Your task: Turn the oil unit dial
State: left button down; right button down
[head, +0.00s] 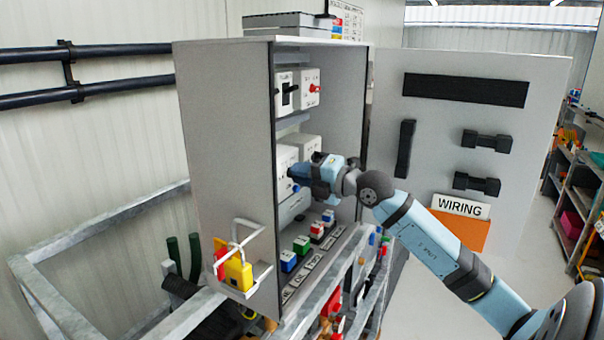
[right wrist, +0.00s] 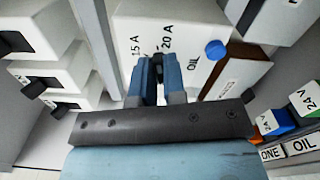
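The oil unit (right wrist: 195,75) is a white box with the marks "15 A", "20 A" and "OIL" and a blue button (right wrist: 216,50). Its dark dial (right wrist: 159,46) shows a small tip just beyond my right gripper's fingers, between the two amp marks. My right gripper (right wrist: 160,62) has its two blue fingers close together, one on each side of the dial, which they mostly hide. In the head view the right gripper (head: 300,175) reaches into the grey cabinet (head: 228,150) and covers the unit's front. My left gripper is not in view.
Other switch units (head: 284,92) sit above in the cabinet. A row of coloured buttons (head: 301,245) lies below. The open cabinet door (head: 455,125) stands right, behind my arm. A wire holder with a yellow padlock (head: 238,272) hangs on the cabinet's left side.

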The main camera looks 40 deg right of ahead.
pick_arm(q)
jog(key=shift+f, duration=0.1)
pick_arm(e)
jog(key=shift+n, duration=0.3)
pick_arm(q)
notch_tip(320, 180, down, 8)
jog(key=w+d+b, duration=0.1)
jog(key=b, duration=1.4)
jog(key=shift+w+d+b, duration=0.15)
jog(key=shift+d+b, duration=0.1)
jog(key=shift+b, duration=0.15)
pick_arm(e)
jog(key=n, duration=1.9)
jog(key=shift+s+a+r, duration=0.1)
jog(key=shift+a+r, duration=0.05)
jog(key=shift+a, duration=0.2)
